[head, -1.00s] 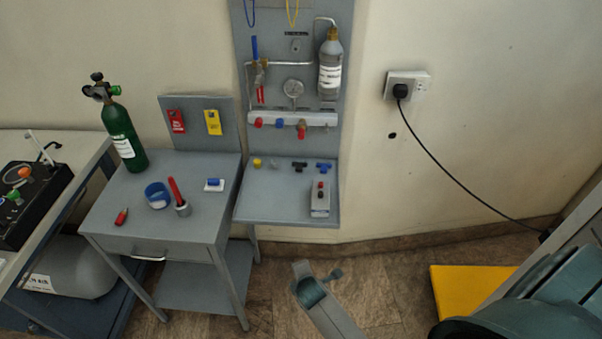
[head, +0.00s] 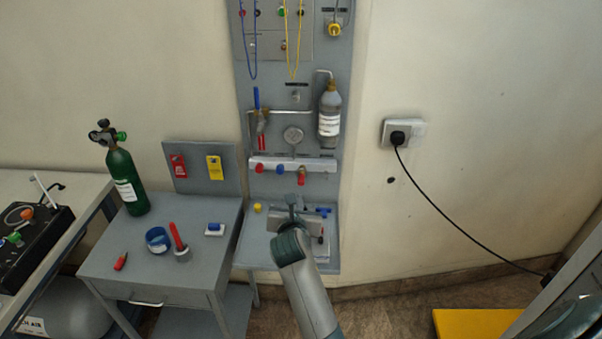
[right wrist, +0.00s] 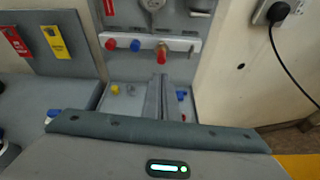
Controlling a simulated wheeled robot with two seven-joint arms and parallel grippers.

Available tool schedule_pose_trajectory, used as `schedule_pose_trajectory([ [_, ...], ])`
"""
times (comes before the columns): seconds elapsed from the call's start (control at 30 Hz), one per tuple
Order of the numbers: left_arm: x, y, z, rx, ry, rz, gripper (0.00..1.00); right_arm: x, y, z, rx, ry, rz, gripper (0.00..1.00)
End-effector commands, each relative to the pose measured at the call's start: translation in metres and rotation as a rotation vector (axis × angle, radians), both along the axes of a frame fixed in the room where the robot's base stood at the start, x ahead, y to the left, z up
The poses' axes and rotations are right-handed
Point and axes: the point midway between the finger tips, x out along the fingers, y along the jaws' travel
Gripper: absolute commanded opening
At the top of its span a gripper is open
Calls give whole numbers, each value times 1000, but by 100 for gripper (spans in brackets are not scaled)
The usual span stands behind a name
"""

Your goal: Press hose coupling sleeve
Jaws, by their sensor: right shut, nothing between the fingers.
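The rail (head: 262,162) on the grey wall panel carries a row of fittings. One is a red and brass coupling (head: 301,178) hanging at its right part; it also shows in the right wrist view (right wrist: 161,55). Which part of it is the sleeve is too small to tell. My right gripper (head: 293,200) is shut and empty, below the coupling and above the panel's shelf. In the right wrist view its closed fingers (right wrist: 159,80) point up toward the coupling, with the tips apparently just short of it. My left gripper is not in view.
The shelf (head: 252,250) holds a yellow cap (head: 257,208) and blue fittings (head: 323,211), partly hidden by my gripper. A red knob (head: 259,168) and a blue knob (head: 280,169) sit left of the coupling. A grey bottle (head: 329,118) hangs above. The side table (head: 130,262) stands left.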

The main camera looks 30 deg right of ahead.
Motion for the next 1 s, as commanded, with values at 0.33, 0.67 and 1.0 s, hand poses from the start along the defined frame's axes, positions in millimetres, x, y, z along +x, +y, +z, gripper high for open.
schedule_pose_trajectory([
  [0.33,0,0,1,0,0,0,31,5,-4,20,-92,18,13,0],
  [0.67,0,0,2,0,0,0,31,7,-5,19,-90,18,13,0],
  [1.0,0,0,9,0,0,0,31,31,-20,12,-89,19,11,0],
])
